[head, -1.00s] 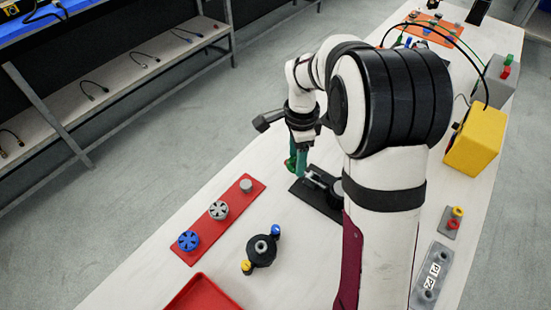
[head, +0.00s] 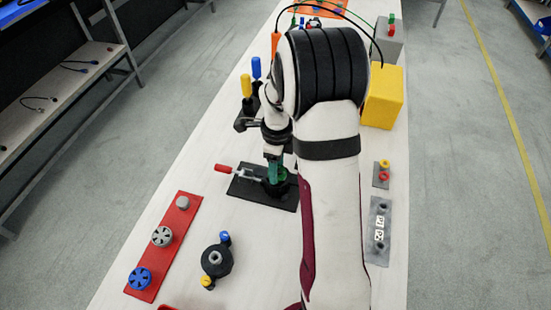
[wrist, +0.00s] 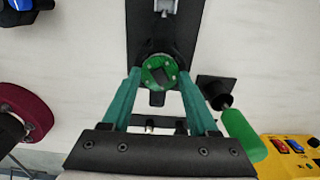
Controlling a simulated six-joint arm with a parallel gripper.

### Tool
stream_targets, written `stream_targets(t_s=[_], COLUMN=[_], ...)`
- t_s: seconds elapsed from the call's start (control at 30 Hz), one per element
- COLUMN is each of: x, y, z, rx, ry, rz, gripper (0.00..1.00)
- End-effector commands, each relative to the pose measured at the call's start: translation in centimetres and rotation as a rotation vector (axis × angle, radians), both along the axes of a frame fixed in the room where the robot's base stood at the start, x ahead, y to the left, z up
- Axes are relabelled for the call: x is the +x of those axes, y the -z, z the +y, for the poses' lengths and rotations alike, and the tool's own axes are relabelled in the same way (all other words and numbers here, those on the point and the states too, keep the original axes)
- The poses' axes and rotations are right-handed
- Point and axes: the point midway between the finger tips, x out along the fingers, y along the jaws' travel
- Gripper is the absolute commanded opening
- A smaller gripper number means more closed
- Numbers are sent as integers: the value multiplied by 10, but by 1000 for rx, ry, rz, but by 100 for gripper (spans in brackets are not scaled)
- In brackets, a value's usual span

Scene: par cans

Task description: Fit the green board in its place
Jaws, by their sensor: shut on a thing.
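My gripper (wrist: 160,76) is shut on the round green board (wrist: 160,72), which shows between its two teal fingertips in the wrist view. The board is a disc with a dark mark in its middle. In the head view my gripper (head: 275,172) points down over the right part of a black base plate (head: 252,196), with a bit of green at its tips. The plate carries a metal clamp with a red handle (head: 226,168). In the wrist view a round black holder lies behind the board, mostly covered by it. I cannot tell whether board and holder touch.
A red strip (head: 165,235) with wheels and a black hub (head: 216,260) stand nearer on the white table. A yellow box (head: 384,97) stands at the right. Upright blue- and yellow-handled tools stand behind the gripper. My arm hides part of the table.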

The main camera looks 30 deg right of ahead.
Motion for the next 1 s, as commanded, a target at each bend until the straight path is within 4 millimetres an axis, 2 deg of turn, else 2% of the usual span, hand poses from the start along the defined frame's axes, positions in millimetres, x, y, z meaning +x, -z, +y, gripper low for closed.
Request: stream_targets(t_s=[0.97, 1.0], x=[0, 0], y=[6, 6], z=[0, 0], rx=[0, 0], ry=[0, -1], rz=[0, 0], gripper=[7, 62])
